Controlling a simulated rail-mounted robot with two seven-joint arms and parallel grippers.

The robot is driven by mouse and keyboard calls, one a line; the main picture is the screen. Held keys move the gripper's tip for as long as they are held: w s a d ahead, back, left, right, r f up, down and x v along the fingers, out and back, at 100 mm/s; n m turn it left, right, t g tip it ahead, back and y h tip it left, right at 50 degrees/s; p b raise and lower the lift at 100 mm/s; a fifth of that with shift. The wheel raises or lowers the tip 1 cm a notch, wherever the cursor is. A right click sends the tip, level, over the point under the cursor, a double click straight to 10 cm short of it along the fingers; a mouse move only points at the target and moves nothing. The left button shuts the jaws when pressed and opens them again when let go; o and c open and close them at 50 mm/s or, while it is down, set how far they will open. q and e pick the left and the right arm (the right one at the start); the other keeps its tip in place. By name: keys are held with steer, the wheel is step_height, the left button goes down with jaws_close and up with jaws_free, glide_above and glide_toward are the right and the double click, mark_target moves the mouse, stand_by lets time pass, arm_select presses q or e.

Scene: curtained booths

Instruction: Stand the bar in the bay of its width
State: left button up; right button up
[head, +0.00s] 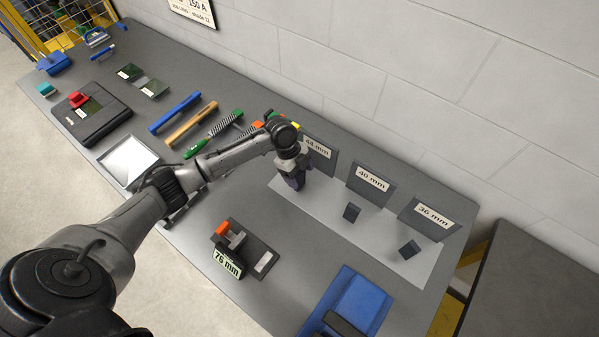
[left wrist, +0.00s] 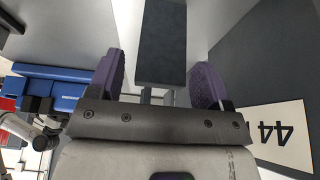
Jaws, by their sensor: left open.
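Three bays stand along a pale strip (head: 325,205), with upright plates labelled 44 mm (head: 318,152), 40 mm (head: 371,180) and 36 mm (head: 430,217). Small dark blocks stand before the 40 mm (head: 352,212) and 36 mm (head: 409,250) plates. My left gripper (head: 293,181) is low at the 44 mm bay. In the left wrist view its purple fingers (left wrist: 158,85) are open, one each side of a dark slate block (left wrist: 161,45), with gaps visible. I cannot tell whether this is the bar or the bay's fixed block. The 44 mm plate (left wrist: 240,80) is close on the right. My right gripper is not in view.
A stand marked 76 mm (head: 227,263) with an orange part is on the near bench. A blue object (head: 358,300) lies at the front edge. Blue (head: 175,112) and wooden (head: 192,124) bars, brushes and a white tray (head: 127,162) lie left. A wall runs behind.

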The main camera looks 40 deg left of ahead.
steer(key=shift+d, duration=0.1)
arm_select(q)
steer(key=v, duration=1.2)
steer(key=shift+r, duration=0.15)
